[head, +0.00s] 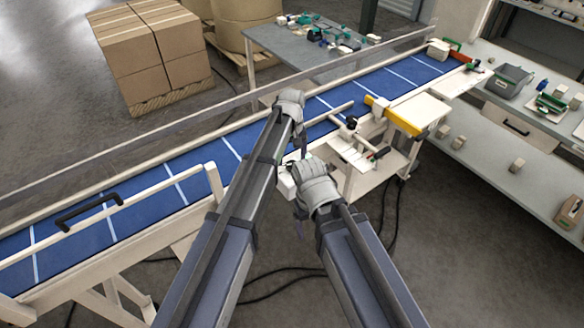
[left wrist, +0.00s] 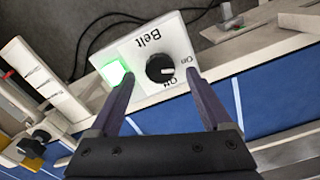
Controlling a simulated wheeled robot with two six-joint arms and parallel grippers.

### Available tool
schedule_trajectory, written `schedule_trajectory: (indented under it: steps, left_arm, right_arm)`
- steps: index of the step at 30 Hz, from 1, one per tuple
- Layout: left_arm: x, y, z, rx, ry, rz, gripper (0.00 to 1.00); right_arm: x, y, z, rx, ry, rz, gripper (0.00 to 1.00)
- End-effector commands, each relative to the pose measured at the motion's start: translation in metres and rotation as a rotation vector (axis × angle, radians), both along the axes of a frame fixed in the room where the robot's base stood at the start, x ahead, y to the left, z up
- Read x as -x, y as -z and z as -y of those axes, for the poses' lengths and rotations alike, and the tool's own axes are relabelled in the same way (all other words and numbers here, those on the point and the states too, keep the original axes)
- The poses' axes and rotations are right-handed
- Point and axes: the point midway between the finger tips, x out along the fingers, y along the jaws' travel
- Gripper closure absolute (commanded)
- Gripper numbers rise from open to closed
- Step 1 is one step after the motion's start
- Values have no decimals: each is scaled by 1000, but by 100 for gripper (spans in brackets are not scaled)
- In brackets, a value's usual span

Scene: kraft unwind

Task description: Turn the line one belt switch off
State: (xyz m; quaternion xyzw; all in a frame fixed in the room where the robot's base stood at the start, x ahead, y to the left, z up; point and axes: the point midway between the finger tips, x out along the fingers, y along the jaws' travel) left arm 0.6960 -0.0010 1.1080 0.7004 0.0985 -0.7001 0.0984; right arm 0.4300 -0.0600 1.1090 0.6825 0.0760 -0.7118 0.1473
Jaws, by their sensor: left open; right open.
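The belt switch box (left wrist: 140,50) is white, marked "Belt", and fills the upper middle of the left wrist view. It has a black rotary knob (left wrist: 160,68) with "On" and "Off" labels, and a lit green lamp (left wrist: 115,72). I cannot tell surely which label the knob points to. In the head view the white box (head: 285,184) is partly hidden by my arms. My left gripper (left wrist: 161,76) is open, with its fingers apart on either side of the knob; contact is not visible. My right gripper (head: 302,215) is open and low beside the box; its fingers are mostly hidden.
The blue conveyor belt (head: 190,160) runs diagonally behind the box, with white rails. A black handle (head: 88,212) is on its left guard. A grey table (head: 285,45) and stacked cartons (head: 150,55) stand behind. Cables lie on the floor.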

Motion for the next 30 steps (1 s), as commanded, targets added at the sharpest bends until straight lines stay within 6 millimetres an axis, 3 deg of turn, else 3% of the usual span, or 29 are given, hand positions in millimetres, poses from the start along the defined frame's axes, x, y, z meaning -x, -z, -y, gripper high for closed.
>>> schedule_trajectory:
  steps: [1,4,15,30]
  left_arm:
    - [0,13,0,0,0,0,18]
    - [0,21,0,0,0,0,18]
    - [0,23,0,0,0,0,18]
    - [0,23,0,0,0,0,73]
  right_arm:
    - [0,13,0,0,-1,0,18]
    - [0,21,0,1,-3,0,18]
    - [0,23,0,1,-5,0,18]
    - [0,23,0,1,-5,0,18]
